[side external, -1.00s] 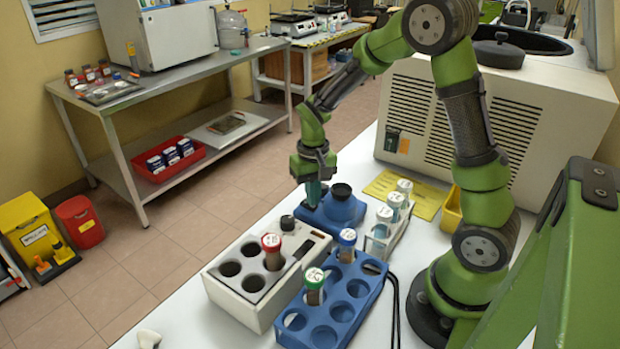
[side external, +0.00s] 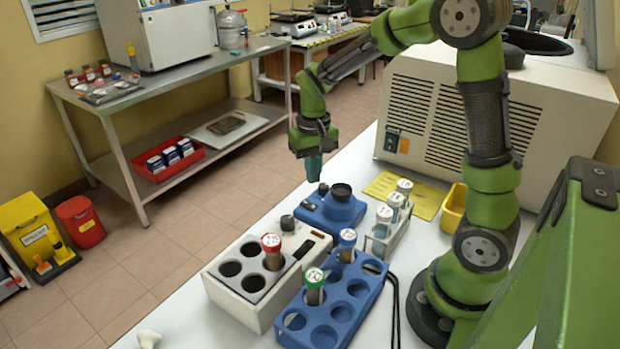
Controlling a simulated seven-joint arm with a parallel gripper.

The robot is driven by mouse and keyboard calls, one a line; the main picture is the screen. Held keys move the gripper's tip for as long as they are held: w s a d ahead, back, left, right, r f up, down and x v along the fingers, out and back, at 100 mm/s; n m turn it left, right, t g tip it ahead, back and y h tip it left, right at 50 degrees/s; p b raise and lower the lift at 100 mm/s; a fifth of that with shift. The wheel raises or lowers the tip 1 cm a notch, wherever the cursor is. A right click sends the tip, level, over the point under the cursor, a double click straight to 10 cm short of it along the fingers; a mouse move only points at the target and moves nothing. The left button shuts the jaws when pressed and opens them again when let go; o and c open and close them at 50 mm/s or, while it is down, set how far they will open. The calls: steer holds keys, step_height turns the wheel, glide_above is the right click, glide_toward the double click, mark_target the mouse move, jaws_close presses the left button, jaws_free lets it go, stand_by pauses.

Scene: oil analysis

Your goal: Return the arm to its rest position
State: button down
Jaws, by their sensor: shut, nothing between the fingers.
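My gripper (side external: 314,168) is shut and empty. It points down in the air above the left part of the blue vortex-type device (side external: 318,212), which has a black round cup (side external: 341,192) on top. My green arm reaches in from the right. A white block (side external: 240,308) with round wells holds a red-capped tube (side external: 272,252). A blue rack (side external: 335,325) in front of it holds a blue-capped tube (side external: 347,245) and a green-capped tube (side external: 314,286).
A small rack (side external: 378,248) with several white-capped vials stands right of the blue device, near a yellow sheet (side external: 415,190) and a yellow bin (side external: 454,209). A large beige machine (side external: 520,120) stands behind. A black cord (side external: 394,300) lies beside the blue rack.

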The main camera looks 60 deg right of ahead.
steer(key=shift+f, duration=0.1)
steer(key=s+a+r+n+t+y, duration=0.2)
steer(key=s+a+r+t, duration=0.5)
steer(key=s+a+r, duration=0.3)
step_height(320, 180, up, 2)
steer(key=s, duration=0.2)
steer(key=shift+s+r, duration=0.2)
steer(key=shift+s, duration=0.1)
stand_by(0.4)
